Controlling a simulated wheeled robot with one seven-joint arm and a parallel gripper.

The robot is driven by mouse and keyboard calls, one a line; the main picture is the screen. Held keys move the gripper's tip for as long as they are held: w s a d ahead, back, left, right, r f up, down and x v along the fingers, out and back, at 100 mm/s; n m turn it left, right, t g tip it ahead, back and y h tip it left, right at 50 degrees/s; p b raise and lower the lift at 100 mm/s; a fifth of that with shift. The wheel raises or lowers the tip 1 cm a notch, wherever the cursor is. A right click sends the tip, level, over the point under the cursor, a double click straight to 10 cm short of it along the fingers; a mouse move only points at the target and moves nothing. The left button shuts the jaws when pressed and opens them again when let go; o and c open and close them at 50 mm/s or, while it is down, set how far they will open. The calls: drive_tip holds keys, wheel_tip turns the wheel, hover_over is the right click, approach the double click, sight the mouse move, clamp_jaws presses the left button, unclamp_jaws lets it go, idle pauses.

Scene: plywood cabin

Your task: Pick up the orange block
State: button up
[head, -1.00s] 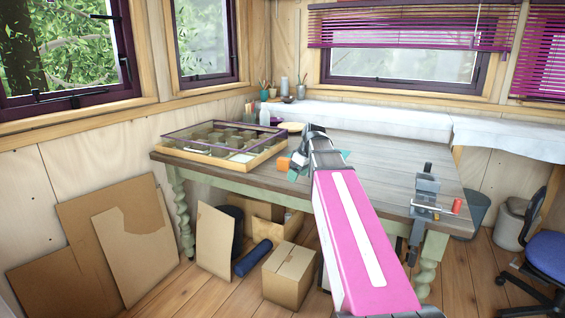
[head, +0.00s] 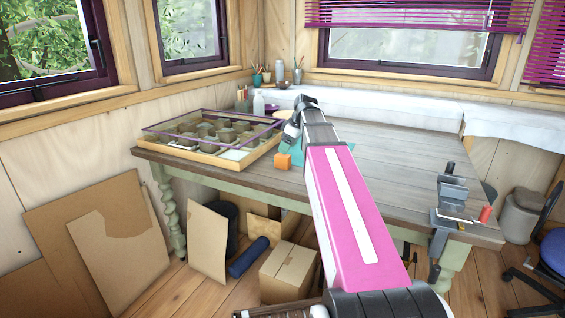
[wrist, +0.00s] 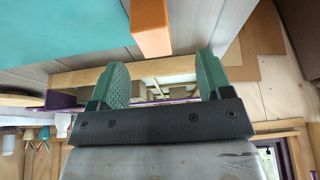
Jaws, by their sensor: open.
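The orange block (head: 283,161) sits on the grey wooden table (head: 395,165), near its front left edge, beside a teal mat (head: 338,153). In the wrist view the orange block (wrist: 150,27) is at the top, just beyond the fingertips and roughly in line with the gap between them. My gripper (wrist: 160,70) is open, with its two green fingers apart and nothing between them. In the head view my pink arm reaches over the table and its end is close to the block; the fingers are mostly hidden there. The teal mat also shows in the wrist view (wrist: 65,28).
A wooden display case (head: 205,158) stands left of the block on the table. A vise (head: 452,200) with a red part is at the right front corner. Pots and brushes (head: 262,75) stand at the back. The table's right middle is clear.

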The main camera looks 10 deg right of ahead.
sight(283, 158)
drive_tip(key=shift+w+d+x, duration=0.1)
drive_tip(key=shift+d+x, duration=0.05)
drive_tip(key=shift+x, duration=1.7)
drive_tip(key=shift+w+d+x, duration=0.15)
drive_tip(key=shift+x, duration=1.65)
drive_tip(key=shift+c, duration=0.3)
drive_tip(key=c, duration=1)
